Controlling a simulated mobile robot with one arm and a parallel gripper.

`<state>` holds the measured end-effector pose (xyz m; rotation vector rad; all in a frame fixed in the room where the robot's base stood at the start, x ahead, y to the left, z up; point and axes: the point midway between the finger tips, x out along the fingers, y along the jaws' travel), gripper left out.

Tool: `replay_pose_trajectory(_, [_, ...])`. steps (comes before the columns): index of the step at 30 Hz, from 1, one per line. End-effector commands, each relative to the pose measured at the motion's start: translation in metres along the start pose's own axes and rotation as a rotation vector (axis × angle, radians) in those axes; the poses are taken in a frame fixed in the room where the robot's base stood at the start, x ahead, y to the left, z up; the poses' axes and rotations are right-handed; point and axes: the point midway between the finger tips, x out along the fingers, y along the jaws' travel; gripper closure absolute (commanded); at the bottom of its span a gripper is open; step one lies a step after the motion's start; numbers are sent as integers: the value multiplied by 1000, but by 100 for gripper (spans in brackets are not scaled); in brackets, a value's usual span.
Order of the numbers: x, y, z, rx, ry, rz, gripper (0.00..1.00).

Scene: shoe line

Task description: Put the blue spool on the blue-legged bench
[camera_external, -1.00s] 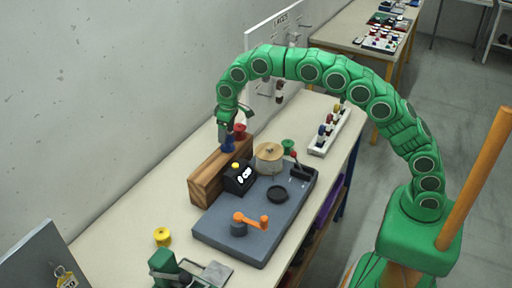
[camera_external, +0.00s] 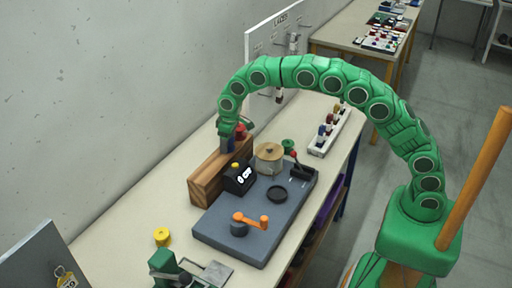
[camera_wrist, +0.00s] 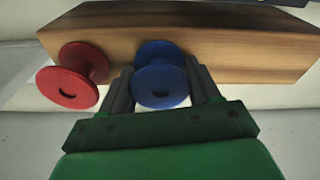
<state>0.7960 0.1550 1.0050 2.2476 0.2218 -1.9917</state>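The blue spool (camera_wrist: 161,83) is at the wooden block, beside the red spool (camera_wrist: 72,78). My gripper (camera_wrist: 161,70) has one finger on each side of the blue spool, and the fingers look open around it. In the external view my gripper (camera_external: 228,138) is low at the far end of the block and largely hides the blue spool. The red spool (camera_external: 240,131) shows just right of it. The near bench (camera_external: 115,218) has a blue leg (camera_external: 341,205) at its right side and carries the block.
The wooden block (camera_external: 207,182) stands behind a grey machine base (camera_external: 225,235) with a black display box and orange crank. A yellow spool (camera_external: 162,237) and green spool (camera_external: 288,146) are on either side. A white rack (camera_external: 322,145) stands farther back. A yellow-legged table (camera_external: 340,35) is beyond.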

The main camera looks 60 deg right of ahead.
Motion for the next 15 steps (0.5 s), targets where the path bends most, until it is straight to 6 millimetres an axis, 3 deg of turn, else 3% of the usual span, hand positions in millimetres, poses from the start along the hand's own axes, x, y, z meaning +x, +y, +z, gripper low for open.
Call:
replay_pose_trajectory(2, [0, 0, 0, 0, 0, 0, 74])
replay_pose_trajectory(10, [-3, 0, -1, 0, 1, 0, 74])
replay_pose_trajectory(15, [-14, 0, -2, 0, 3, 0, 74])
